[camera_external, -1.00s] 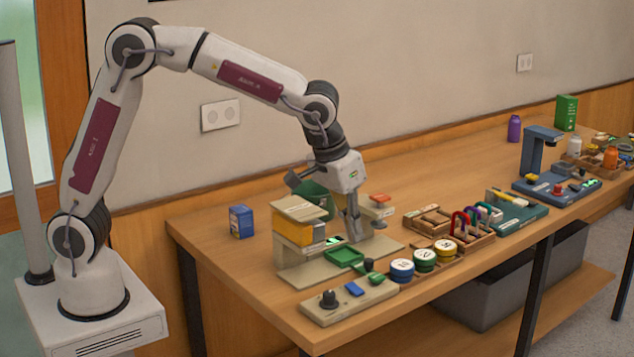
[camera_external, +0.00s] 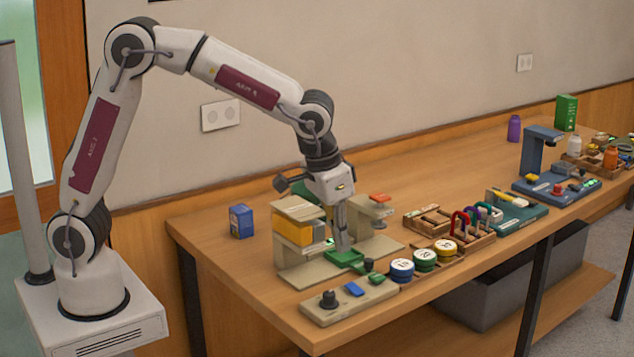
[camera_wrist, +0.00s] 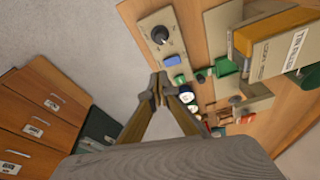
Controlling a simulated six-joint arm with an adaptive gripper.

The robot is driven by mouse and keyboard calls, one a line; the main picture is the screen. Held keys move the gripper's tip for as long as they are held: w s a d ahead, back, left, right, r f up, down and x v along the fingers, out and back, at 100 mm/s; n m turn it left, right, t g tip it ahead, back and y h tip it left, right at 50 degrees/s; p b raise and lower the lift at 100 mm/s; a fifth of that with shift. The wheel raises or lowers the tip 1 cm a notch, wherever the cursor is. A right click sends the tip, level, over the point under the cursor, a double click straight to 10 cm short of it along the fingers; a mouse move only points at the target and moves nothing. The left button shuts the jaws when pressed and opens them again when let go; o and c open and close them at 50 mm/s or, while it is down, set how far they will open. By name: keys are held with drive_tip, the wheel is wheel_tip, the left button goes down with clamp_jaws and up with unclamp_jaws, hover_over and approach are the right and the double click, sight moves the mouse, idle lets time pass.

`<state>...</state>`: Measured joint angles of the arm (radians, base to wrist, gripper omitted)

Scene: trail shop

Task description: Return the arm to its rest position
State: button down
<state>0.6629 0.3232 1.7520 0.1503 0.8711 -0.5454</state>
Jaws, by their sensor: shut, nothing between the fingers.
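My gripper (camera_external: 346,249) points down over the beige station with the yellow block (camera_external: 292,229) on the left part of the bench. Its fingers are shut with nothing between them. In the external view the fingertips appear close to the green tray (camera_external: 343,257); I cannot tell whether they touch it. In the wrist view my gripper (camera_wrist: 160,92) shows its fingertips together, with the control panel (camera_wrist: 168,45) beyond them. The arm is bent over the bench, its base on a white stand at the left.
A control panel (camera_external: 348,302) with a black knob lies at the bench's front edge. Several round tins, such as the blue one (camera_external: 401,270), stand right of it. A blue box (camera_external: 241,221) stands at the left. The bench (camera_external: 215,262) is clear around that box.

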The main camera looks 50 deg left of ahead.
drive_tip(key=s+a+r+t, duration=0.1)
drive_tip(key=s+a+r, duration=0.1)
drive_tip(key=s+a, duration=0.5)
drive_tip(key=s+a+r+n+t, duration=0.1)
drive_tip(key=s+a+r, duration=0.2)
drive_tip(key=s+a, duration=0.4)
drive_tip(key=s+a+r+n+t, duration=0.1)
drive_tip(key=s+a+r, duration=0.2)
drive_tip(key=s+a, duration=0.4)
drive_tip(key=shift+a+r, duration=0.2)
drive_tip(key=shift+a, duration=4.35)
drive_tip(key=shift+w+r, duration=0.1)
